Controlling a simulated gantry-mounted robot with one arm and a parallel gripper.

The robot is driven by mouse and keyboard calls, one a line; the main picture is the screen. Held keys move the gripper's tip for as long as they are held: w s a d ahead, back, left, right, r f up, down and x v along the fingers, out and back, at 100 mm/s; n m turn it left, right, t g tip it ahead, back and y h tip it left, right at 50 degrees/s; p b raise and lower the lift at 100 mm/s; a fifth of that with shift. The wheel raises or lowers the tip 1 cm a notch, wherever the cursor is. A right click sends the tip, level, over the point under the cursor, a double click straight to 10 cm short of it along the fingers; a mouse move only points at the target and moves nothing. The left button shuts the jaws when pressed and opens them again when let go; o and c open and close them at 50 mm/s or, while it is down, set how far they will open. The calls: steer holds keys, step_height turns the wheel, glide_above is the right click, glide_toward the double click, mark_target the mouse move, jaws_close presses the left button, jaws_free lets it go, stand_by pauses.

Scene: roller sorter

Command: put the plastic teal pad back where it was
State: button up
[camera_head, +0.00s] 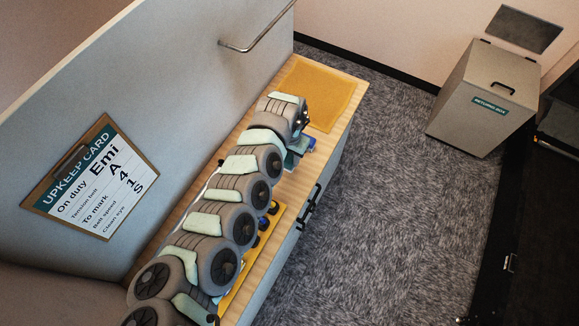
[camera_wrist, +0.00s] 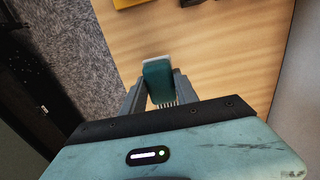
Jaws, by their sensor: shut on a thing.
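My gripper (camera_wrist: 160,90) is shut on the teal pad (camera_wrist: 157,76) in the wrist view. The pad has a paler top edge and a bristle-like lower edge, and it stands between the two grey fingers. Wooden bench top (camera_wrist: 225,55) shows behind it. I cannot tell whether the pad touches the bench. In the head view my arm lies along the bench and hides most of its top. The hand is near the bench's far end, and the pad cannot be made out clearly there.
A yellow mat (camera_head: 326,92) lies at the bench's far end. A yellow tray (camera_head: 273,227) with small blue and dark pieces is partly behind my arm. An upkeep card (camera_head: 82,180) hangs on the grey panel. A returns box (camera_head: 482,97) stands on the carpet at right.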

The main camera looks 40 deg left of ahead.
mark_target(289, 167)
step_height(289, 167, down, 7)
steer(key=shift+r+b, duration=0.1)
steer(key=shift+b, duration=0.3)
steer(key=o, duration=1.2)
